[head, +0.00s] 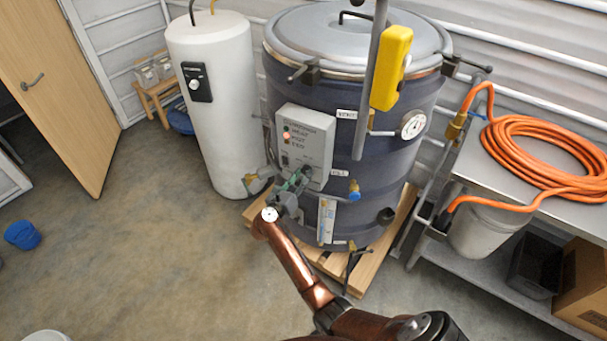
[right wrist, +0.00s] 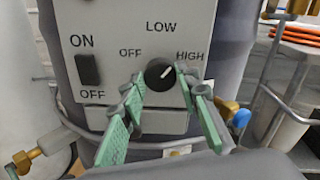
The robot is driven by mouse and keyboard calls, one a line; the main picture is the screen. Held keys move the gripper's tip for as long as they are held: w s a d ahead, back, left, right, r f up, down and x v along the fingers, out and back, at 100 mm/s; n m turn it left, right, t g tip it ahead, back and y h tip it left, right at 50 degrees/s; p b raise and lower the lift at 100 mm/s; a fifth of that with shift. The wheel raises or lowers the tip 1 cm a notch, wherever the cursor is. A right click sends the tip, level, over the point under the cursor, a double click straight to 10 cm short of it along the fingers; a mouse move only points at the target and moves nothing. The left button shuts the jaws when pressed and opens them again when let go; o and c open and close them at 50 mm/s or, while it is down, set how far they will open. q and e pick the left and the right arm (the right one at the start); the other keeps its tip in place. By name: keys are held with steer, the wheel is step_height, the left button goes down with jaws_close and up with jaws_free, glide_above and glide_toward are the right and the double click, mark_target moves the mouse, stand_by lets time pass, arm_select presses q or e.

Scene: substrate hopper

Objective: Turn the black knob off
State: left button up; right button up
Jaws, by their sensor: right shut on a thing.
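The black knob (right wrist: 158,76) is on the lower part of a grey control box (right wrist: 205,20), with OFF, LOW and HIGH printed around it. Its white pointer mark points up and right, towards HIGH. My right gripper (right wrist: 167,86) has its green-padded fingers on either side of the knob and is shut on it. In the head view my right gripper (head: 290,184) is at the lower front of the control box (head: 304,148), and the knob is too small and covered to make out. My left gripper is not in view.
A black ON/OFF switch (right wrist: 88,69) sits left of the knob. The box is on a large dark tank (head: 345,95) on a wooden pallet (head: 336,265). A white cylinder (head: 212,110) stands left. Orange hose (head: 530,140) lies on the right bench. The left floor is mostly clear.

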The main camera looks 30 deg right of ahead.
steer(key=n+p, duration=0.3)
steer(key=n, duration=0.1)
steer(key=shift+r+n, duration=0.15)
steer(key=shift+n, duration=0.25)
steer(key=n+p, duration=0.4)
steer(key=n, duration=0.1)
steer(key=shift+a, duration=0.1)
steer(key=n+p, duration=0.2)
steer(key=n, duration=0.3)
steer(key=shift+w+n+p, duration=0.1)
steer(key=shift+n+p, duration=0.25)
steer(key=shift+n, duration=0.05)
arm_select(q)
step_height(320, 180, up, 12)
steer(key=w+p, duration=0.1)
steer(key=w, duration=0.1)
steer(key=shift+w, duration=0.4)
arm_select(e)
steer(key=shift+f+n, duration=0.15)
steer(key=shift+n, duration=0.85)
steer(key=shift+f+n, duration=0.1)
steer(key=shift+n, duration=0.9)
steer(key=o, duration=1.2)
steer(key=shift+c, duration=0.2)
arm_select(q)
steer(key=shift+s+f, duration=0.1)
